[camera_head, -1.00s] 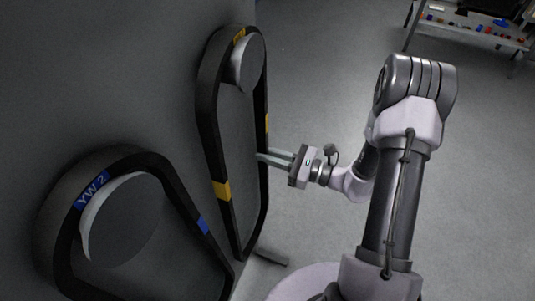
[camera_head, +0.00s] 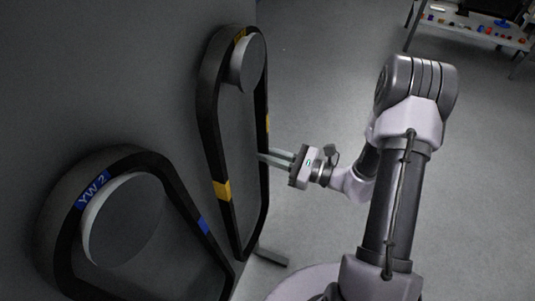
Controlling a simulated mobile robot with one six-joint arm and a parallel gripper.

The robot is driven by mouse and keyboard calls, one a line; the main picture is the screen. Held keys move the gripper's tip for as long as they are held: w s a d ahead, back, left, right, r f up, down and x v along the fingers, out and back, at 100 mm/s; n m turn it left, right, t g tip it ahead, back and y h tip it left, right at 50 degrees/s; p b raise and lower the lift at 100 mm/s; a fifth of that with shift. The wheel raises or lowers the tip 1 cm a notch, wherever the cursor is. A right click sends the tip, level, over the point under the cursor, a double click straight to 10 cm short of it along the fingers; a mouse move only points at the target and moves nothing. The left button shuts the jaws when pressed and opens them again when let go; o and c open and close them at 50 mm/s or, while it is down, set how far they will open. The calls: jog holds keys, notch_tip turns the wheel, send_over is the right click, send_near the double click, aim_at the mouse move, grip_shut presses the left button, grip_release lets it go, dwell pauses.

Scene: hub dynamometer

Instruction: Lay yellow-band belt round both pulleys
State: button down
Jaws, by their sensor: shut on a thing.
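The yellow-band belt (camera_head: 208,130) is a black loop with yellow bands, hanging upright along the dark grey wall. Its top passes round the upper pulley (camera_head: 252,62), a grey disc with a pale rim. Its lower end narrows to a rounded bend near the bottom of the wall. I cannot make out a lower pulley inside that bend, so I cannot tell how the belt sits there. My gripper (camera_head: 264,157) reaches in from the right and is shut on the belt's right run, about midway down. The fingertips partly cover the belt there.
A second black belt (camera_head: 176,180) with blue bands and a "YW 2" label runs round another pulley (camera_head: 124,222) at the lower left, close beside the first. A shelf (camera_head: 470,32) with small parts stands at the far right. The floor between is clear.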

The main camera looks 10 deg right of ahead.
dwell(0.4)
jog(key=shift+r+p, duration=0.6)
jog(key=shift+r, duration=0.2)
jog(key=v, duration=1)
